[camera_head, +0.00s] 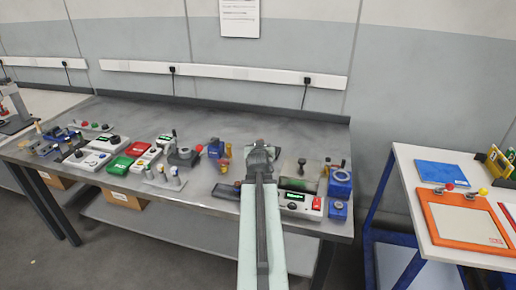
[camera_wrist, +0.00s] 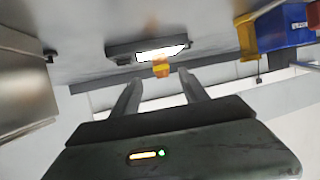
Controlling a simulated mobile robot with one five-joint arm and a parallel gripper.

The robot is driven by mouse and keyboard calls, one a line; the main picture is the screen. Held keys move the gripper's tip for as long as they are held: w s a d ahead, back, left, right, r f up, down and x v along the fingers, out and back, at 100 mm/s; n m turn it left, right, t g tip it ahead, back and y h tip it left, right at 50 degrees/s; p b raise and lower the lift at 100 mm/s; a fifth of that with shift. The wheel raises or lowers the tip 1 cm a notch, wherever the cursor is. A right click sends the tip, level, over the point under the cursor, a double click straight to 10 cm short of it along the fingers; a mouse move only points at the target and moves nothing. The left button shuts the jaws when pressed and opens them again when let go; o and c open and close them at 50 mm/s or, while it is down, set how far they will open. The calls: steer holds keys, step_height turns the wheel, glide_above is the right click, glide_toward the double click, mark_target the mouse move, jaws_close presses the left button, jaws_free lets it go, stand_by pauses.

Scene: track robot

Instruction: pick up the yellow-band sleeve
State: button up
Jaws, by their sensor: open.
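A small orange piece with a yellow band, which looks like the yellow-band sleeve (camera_wrist: 161,68), shows in the wrist view in front of a dark block with a bright white face (camera_wrist: 160,50). My gripper (camera_wrist: 162,84) is open, with its two dark fingers apart and nothing between them. The sleeve is beyond the fingertips, roughly in line with the gap. In the head view my gripper (camera_head: 262,150) is over the back half of the workbench (camera_head: 240,128). I cannot pick out the sleeve for certain there; my arm hides part of the bench.
Left of my arm are red and green boxes (camera_head: 121,165) and a blue item (camera_head: 215,148). Right of it are a panel with a green display (camera_head: 296,200) and blue blocks (camera_head: 340,182). The wrist view shows a blue bin (camera_wrist: 284,27) and yellow part (camera_wrist: 246,36) at right.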

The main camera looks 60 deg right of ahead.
steer(key=b+x, duration=0.2)
steer(key=x, duration=0.5)
steer(key=shift+w+d+f+b, duration=0.15)
steer(key=shift+w+f+b, duration=0.05)
steer(key=shift+w+b, duration=0.1)
steer(key=shift+s+r, duration=0.1)
steer(key=shift+c, duration=0.6)
jaws_close()
